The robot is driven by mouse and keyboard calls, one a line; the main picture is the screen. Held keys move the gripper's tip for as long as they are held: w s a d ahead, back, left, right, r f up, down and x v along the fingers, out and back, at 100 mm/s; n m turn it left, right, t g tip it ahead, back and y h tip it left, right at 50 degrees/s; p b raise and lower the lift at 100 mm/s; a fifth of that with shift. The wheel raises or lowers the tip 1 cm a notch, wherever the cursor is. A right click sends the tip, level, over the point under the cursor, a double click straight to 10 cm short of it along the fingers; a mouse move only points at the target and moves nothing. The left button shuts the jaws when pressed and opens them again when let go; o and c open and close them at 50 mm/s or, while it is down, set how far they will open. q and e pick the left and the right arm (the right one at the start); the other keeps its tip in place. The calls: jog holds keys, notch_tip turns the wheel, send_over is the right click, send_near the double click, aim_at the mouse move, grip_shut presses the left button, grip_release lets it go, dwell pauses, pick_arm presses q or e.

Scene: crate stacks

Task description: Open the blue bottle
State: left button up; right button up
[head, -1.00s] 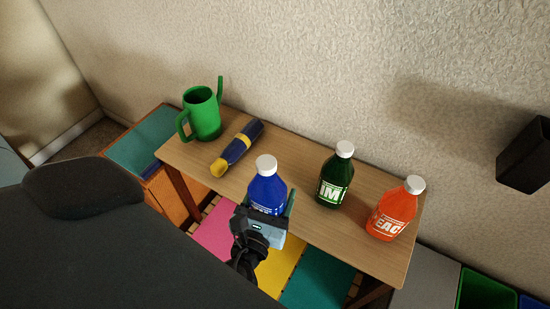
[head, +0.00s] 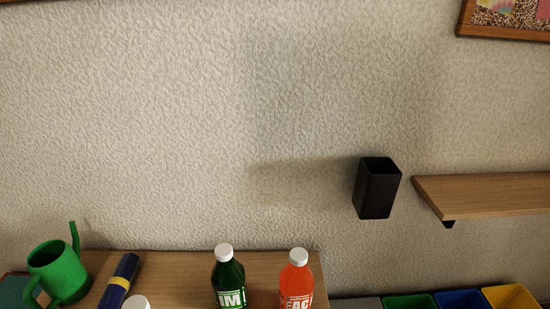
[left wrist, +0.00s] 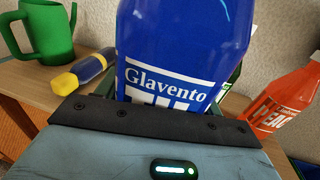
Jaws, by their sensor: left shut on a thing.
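The blue bottle (left wrist: 185,40), labelled "Glavento", fills the middle of the left wrist view. Its top is cut off there. In the head view only its white cap (head: 137,302) shows at the bottom edge, and the cap is on. My left gripper (left wrist: 170,103) is shut on the blue bottle's body; its fingertips are largely hidden. The bottle looks upright at the table. My left gripper is out of the head view, and my right gripper is in neither view.
The table (head: 180,265) also holds a green watering can (head: 58,272), a blue-and-yellow cylinder (head: 119,281), a green bottle (head: 228,276) and an orange bottle (head: 296,281). A black holder (head: 376,188) and a shelf (head: 490,194) are on the wall. Coloured bins (head: 462,299) stand lower right.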

pick_arm(q)
jog(key=r+m+h+p, duration=0.1)
jog(key=r+p, duration=0.2)
jog(key=r, duration=0.2)
jog(key=r+m+h+p, duration=0.1)
jog(key=r+h+p, duration=0.1)
jog(key=r, duration=0.3)
jog(key=s+r+m+h+p, duration=0.1)
jog(key=r+p, duration=0.2)
jog(key=r, duration=0.2)
jog(key=shift+a+t+h+p, duration=0.25)
jog(key=shift+t+h+p, duration=0.05)
jog(key=shift+p, duration=0.1)
jog(key=s+r+p, duration=0.4)
jog(key=r+p, duration=0.5)
jog(key=r, duration=0.1)
jog(key=shift+r, duration=0.25)
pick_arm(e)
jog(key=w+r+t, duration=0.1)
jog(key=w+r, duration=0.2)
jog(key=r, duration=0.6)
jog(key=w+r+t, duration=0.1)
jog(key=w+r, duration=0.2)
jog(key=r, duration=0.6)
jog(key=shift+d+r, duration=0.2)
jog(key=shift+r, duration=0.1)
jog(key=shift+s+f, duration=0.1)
pick_arm(q)
jog(key=shift+d, duration=0.15)
